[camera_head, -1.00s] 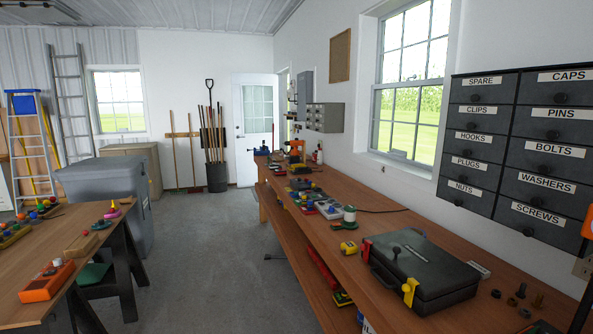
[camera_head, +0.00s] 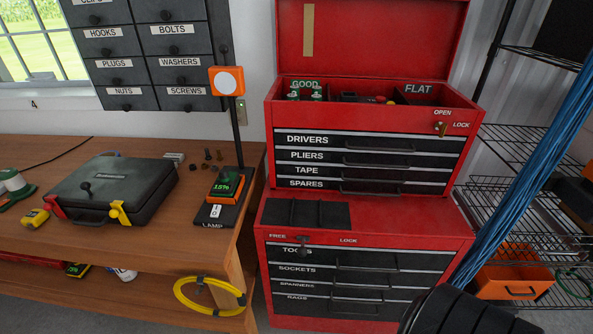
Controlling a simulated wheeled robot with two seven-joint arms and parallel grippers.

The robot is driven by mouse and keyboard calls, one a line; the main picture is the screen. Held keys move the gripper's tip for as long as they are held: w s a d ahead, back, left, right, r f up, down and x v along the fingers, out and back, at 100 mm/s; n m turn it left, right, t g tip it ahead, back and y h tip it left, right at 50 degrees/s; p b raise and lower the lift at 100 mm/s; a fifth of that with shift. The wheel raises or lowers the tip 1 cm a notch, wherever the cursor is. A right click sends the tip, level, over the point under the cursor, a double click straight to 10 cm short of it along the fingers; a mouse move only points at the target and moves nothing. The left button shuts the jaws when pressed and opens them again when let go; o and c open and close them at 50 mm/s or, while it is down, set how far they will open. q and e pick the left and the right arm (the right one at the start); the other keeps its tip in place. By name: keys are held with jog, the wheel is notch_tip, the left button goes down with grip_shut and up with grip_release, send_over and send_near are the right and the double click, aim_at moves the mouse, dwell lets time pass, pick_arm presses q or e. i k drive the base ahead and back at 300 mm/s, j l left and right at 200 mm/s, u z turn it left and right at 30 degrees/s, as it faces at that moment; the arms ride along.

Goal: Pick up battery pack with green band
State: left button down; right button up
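Two small upright pieces with green and white parts stand in the compartment marked GOOD, in the open top of the red tool chest (camera_head: 271,110). The left one (camera_head: 293,92) and the right one (camera_head: 316,92) are too small to tell whether they are battery packs with a green band. A dark block with a green face reading 15% (camera_head: 225,184) sits on the lamp base (camera_head: 214,213) at the right end of the workbench. Neither of my grippers is in view.
A black case (camera_head: 115,187) with yellow and red latches lies on the wooden workbench (camera_head: 120,245). A lower red cabinet (camera_head: 440,212) supports the chest. A wire shelf (camera_head: 505,145) and blue strands (camera_head: 520,180) are at right.

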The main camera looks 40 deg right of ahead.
aim_at(226, 184)
jog(key=z, duration=0.7)
